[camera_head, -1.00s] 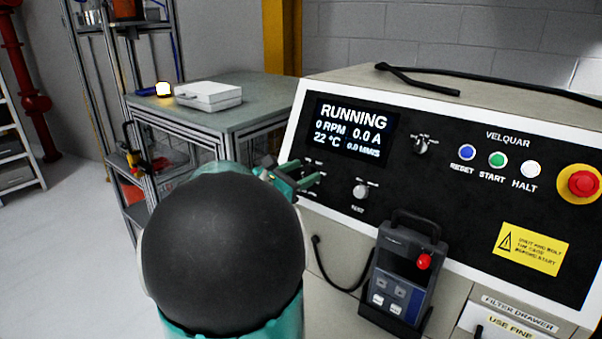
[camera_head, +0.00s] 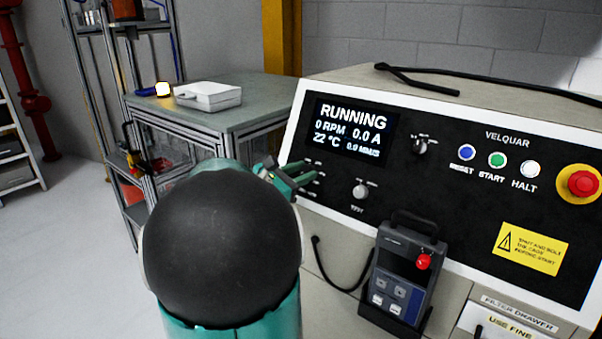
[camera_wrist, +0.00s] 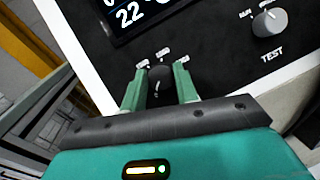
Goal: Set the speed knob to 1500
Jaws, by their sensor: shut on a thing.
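The dark speed knob (camera_wrist: 158,84) sits on the black panel between my gripper's two teal fingers in the wrist view. My gripper (camera_wrist: 161,76) is shut on the knob, one finger on each side. The white scale labels around the knob are only partly visible and too small to read. A pale mark on the knob points roughly toward the bottom of the picture. In the head view, my gripper (camera_head: 298,177) is at the panel's left side, and its fingers and my arm hide the knob. The display (camera_head: 350,131) reads RUNNING, 0 RPM, 0.0 A, 22 °C.
A grey TEST knob (camera_head: 361,190) is right of my gripper. A mode knob (camera_head: 420,146), coloured buttons (camera_head: 497,160) and a red emergency stop (camera_head: 582,184) lie further right. A handheld pendant (camera_head: 403,275) hangs below. A workbench (camera_head: 262,97) stands behind.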

